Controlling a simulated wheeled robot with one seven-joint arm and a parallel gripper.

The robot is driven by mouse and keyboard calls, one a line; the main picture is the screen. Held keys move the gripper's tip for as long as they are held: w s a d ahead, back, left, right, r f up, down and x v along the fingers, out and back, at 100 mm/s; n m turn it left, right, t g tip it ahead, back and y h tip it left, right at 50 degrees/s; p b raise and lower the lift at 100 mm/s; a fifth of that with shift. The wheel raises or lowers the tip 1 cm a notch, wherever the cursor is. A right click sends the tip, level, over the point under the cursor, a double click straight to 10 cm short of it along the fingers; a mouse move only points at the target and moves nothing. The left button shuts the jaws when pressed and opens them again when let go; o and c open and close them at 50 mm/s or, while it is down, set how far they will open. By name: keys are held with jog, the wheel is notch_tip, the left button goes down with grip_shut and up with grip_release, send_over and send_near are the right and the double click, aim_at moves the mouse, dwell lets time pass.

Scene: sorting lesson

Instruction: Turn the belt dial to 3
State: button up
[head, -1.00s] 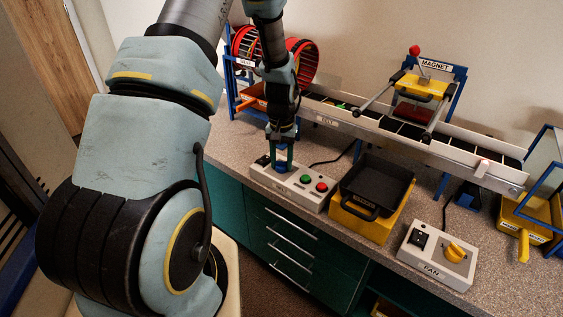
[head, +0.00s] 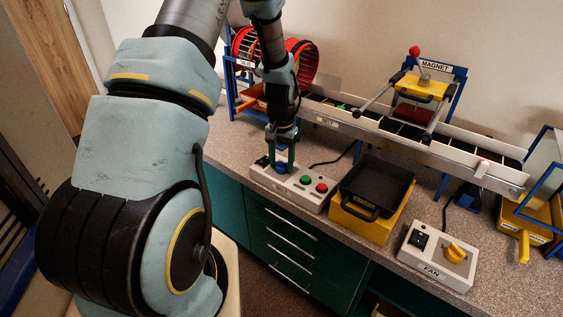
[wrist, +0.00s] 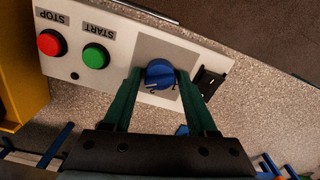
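The blue belt dial (wrist: 160,73) sits on a white control box (wrist: 120,62), with the digits 1 and 2 visible beside it in the wrist view. A pale mark on the dial is near the 2; the 3 cannot be made out. My gripper (wrist: 160,76) has its two green fingers on either side of the dial, with narrow gaps seeming to show between fingers and knob. It is open around the dial. In the head view my gripper (head: 281,164) points straight down over the left part of the box (head: 300,194), partly hiding the blue dial (head: 282,169).
The green start button (wrist: 95,56) and red stop button (wrist: 50,43) are on the same box, with a black switch (wrist: 209,80) on the dial's other side. A black tray on a yellow stand (head: 366,222) is right of the box. The belt (head: 330,112) runs behind.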

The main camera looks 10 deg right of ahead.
jog(key=shift+o, duration=1.2)
notch_tip(320, 180, up, 11)
jog(key=b, duration=0.1)
jog(key=shift+b, duration=0.35)
jog(key=shift+f, duration=0.1)
jog(key=s+a+r+n, duration=0.2)
jog(key=s+a, duration=0.5)
jog(key=a, duration=0.1)
jog(key=s+a+r+n+t, duration=0.1)
jog(key=s+a+r+n, duration=0.2)
jog(key=s+a, duration=0.4)
jog(key=shift+a+r+t, duration=0.2)
jog(key=shift+a+t, duration=0.1)
jog(key=shift+a, duration=0.7)
